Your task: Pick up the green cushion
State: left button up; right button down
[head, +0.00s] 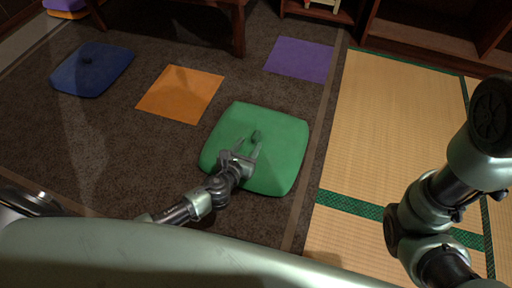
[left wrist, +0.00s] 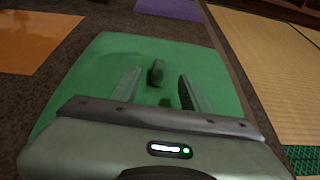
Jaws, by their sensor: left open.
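The green cushion (head: 283,138) lies flat on the dark carpet in the middle of the head view, close to the tatami edge. A small dark green knob (head: 256,136) stands up near its middle. My left gripper (head: 247,147) is over the cushion, open, with its fingers pointing toward the knob. In the left wrist view the cushion (left wrist: 110,60) fills the middle, and the knob (left wrist: 156,73) shows between and just beyond the open fingers (left wrist: 158,90). I cannot tell the gripper's height above the cushion. My right arm is at the right of the head view; its gripper fingers do not show.
A blue cushion (head: 93,70) lies at the far left. An orange square (head: 180,93) and a purple square (head: 299,60) lie flat on the carpet. A wooden table (head: 178,30) and a shelf (head: 425,35) stand at the back. Tatami mats (head: 395,120) at right are clear.

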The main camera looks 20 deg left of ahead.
aim_at(254, 139)
pick_arm(q)
jog(key=b+x, duration=0.2)
jog(key=x, duration=0.1)
jog(key=f+b+x, duration=0.1)
jog(key=b+x, duration=0.2)
grip_shut()
dwell(1.4)
